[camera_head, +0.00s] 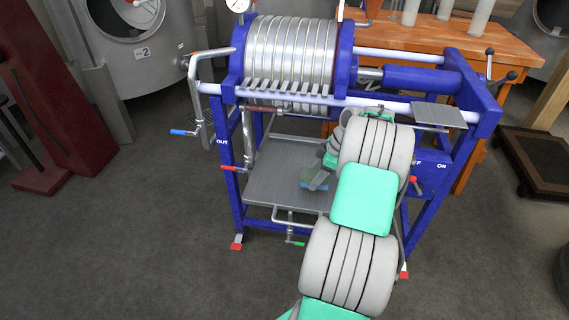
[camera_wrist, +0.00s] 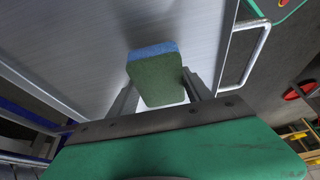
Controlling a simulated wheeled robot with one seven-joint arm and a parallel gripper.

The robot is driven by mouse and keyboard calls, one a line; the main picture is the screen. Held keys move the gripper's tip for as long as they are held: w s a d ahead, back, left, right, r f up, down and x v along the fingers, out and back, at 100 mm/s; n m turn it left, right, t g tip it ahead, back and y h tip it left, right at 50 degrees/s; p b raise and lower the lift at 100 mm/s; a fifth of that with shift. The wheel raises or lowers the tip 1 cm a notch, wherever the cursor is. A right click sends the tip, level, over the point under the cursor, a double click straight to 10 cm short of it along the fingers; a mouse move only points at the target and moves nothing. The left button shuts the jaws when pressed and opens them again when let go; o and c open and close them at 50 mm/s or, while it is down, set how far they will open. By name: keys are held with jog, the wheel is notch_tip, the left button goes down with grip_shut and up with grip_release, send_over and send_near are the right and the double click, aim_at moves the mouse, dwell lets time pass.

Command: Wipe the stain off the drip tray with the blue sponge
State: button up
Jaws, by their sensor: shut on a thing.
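The drip tray (camera_head: 270,180) is a grey ribbed metal tray low inside the blue-framed press. It also fills much of the upper part of the wrist view (camera_wrist: 80,45). My gripper (camera_wrist: 158,85) is shut on the sponge (camera_wrist: 157,80), which has a green face and a blue far layer. In the head view the sponge (camera_head: 313,187) shows over the right half of the tray, partly hidden by my gripper. The blue layer faces the tray; I cannot tell whether it touches. I see no clear stain; part of the tray is hidden by my arm.
The blue press frame (camera_head: 229,180) stands around the tray, with a plate cylinder (camera_head: 290,60) above. A blue-handled pipe (camera_head: 200,100) and a red-handled tap (camera_head: 245,150) are at the left. A wooden bench (camera_head: 425,37) stands behind. The floor at the front left is clear.

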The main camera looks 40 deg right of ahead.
jog(key=shift+r+p, duration=1.6)
jog(key=shift+r, duration=0.95)
